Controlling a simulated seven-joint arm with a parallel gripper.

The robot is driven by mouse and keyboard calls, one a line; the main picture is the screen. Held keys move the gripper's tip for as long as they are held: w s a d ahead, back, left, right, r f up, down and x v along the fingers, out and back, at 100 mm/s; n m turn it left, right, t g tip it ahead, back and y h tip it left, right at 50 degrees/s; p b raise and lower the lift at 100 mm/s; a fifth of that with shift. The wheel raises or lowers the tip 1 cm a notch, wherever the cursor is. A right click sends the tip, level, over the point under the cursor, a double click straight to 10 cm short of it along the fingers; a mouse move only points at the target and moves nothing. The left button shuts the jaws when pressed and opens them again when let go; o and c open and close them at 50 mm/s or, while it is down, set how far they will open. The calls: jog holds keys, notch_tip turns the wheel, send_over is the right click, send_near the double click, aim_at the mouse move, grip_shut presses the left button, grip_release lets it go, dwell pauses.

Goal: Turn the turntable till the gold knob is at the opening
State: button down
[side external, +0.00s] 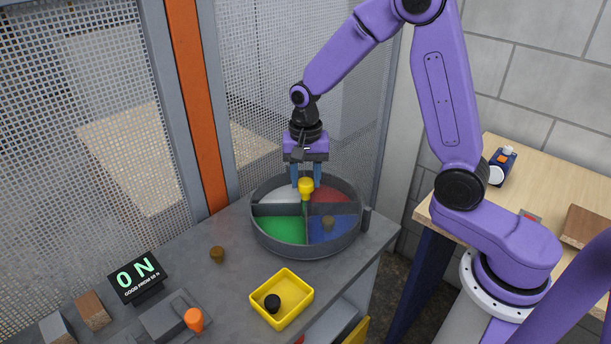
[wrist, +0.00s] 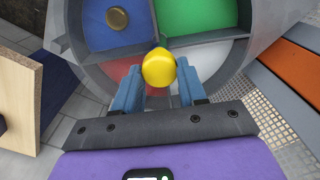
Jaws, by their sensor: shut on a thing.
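The turntable (side external: 262,232) is a round grey walled tray split by dividers into white, red, green and blue compartments. A gold-brown knob (side external: 328,223) lies in the blue compartment, on the near right side; it also shows in the wrist view (wrist: 117,18). A yellow handle (side external: 305,187) rises where the dividers meet and also shows in the wrist view (wrist: 158,68). My gripper (side external: 305,182) points down over the turntable, its blue fingers shut on the yellow handle. I cannot clearly make out the opening in the wall; a small grey post (side external: 366,217) stands at its right side.
A yellow tray (side external: 283,317) with a black knob stands in front. Another brown knob (side external: 217,254) lies on the grey bench. A lit sign (side external: 138,278) and an orange knob (side external: 194,319) are at front left. Mesh panels stand behind; a wooden table (side external: 520,190) is at right.

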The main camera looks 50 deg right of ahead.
jog(key=shift+w+r, duration=0.1)
jog(key=c, duration=0.6)
grip_release()
notch_tip(320, 180, up, 17)
jog(key=shift+r, duration=0.2)
